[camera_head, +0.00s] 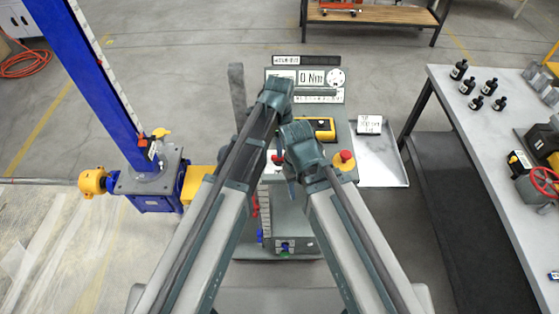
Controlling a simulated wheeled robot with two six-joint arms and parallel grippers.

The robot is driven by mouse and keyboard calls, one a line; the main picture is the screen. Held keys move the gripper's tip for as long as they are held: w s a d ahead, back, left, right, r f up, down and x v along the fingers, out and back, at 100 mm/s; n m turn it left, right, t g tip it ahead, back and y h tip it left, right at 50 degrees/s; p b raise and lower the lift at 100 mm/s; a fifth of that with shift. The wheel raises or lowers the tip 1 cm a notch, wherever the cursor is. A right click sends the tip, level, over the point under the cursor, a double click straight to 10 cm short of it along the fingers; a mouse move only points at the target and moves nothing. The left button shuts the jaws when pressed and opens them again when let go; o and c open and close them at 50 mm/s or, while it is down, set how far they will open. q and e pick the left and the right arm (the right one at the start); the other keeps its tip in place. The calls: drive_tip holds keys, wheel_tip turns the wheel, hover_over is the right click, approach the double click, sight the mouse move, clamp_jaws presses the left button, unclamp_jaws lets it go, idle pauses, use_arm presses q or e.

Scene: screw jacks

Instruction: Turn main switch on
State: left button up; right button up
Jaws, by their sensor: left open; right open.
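A console (351,141) stands ahead of me with a display panel (311,77) reading "0 Nm". A red knob on a yellow base (344,157) sits at the right of its top; it may be the main switch, but I cannot read its position. A smaller red part (277,159) shows between my arms. My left gripper (272,98) is in front of the display panel, and my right gripper (298,150) is lower, just left of the red knob and apart from it. Both are open; their fingertips are mostly hidden by the wrists.
A yellow and black device (322,127) lies on the console behind my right gripper. A tray (382,165) with a labelled block (369,124) is at its right. A blue screw jack (90,75) stands left. A workbench (480,120) with black bottles is right.

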use_arm(q)
wheel_tip(320, 180, down, 5)
drive_tip(key=b, duration=0.3)
drive_tip(key=shift+b, duration=0.4)
drive_tip(key=shift+r, duration=0.1)
clamp_jaws()
